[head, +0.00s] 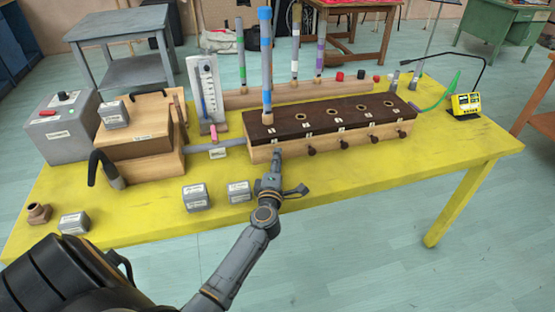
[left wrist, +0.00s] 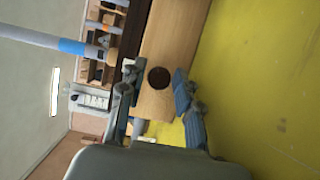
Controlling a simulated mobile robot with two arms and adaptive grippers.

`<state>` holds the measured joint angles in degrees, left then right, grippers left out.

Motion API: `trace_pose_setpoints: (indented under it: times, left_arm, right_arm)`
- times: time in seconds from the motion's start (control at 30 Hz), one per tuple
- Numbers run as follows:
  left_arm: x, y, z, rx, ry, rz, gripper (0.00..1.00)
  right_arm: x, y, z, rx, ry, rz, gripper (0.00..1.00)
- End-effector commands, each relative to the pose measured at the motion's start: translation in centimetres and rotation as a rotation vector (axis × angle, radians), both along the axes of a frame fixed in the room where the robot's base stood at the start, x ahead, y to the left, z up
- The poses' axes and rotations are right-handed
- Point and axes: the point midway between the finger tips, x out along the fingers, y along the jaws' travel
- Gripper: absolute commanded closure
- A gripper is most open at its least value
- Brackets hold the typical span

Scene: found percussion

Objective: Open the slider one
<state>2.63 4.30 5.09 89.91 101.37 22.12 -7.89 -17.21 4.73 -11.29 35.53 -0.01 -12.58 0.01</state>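The long wooden box (head: 262,154) with a dark top (head: 300,131) and numbered holes stands on the yellow table. Dark slider knobs stick out of its front, such as one knob (head: 311,151) right of my gripper. My left gripper (head: 277,157) is at the box's left front, covering the leftmost knob in the head view. In the left wrist view, a dark round knob (left wrist: 159,77) on the wood face shows between the fingers of my left gripper (left wrist: 156,84). The fingers are apart; I cannot tell whether they touch the knob. My right gripper is not in view.
A striped blue tube (head: 266,70) stands upright at the box's left end. Small grey blocks (head: 196,196) lie on the table (head: 340,190) left of my gripper. A wooden bellows-like box (head: 150,158) stands further left. The table front right of my arm is clear.

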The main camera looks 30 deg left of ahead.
Motion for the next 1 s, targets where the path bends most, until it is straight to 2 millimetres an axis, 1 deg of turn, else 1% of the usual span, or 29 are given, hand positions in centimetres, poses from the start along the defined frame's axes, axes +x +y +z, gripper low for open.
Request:
trace_pose_setpoints:
  times: [0.03,0.13,0.43,0.47,0.5,0.6,0.83,1.0]
  left_arm:
    - [0.4,0.2,0.0,0.000,-0.001,0.000,0.67]
    - [0.9,0.4,0.0,-0.001,0.000,0.000,0.67]
    - [1.0,0.5,0.0,0.000,0.000,-0.001,0.67]
    - [1.0,0.5,0.0,0.000,0.000,-0.001,0.73]
    - [1.0,0.5,0.0,0.000,0.000,-0.001,0.81]
    - [1.0,0.5,0.0,0.000,0.000,-0.001,1.00]
    - [0.9,0.4,0.0,-0.001,0.002,-0.001,1.00]
    - [-0.5,-1.2,0.1,-0.002,0.004,-0.001,1.00]
  right_arm:
    - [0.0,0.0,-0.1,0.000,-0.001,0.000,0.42]
    - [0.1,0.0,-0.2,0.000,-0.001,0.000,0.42]
    - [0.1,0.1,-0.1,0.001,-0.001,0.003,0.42]
    - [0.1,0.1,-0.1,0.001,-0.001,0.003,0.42]
    - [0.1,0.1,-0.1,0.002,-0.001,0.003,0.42]
    - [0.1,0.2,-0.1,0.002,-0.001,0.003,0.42]
    - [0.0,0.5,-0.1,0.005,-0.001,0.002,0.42]
    - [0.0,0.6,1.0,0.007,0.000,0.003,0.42]
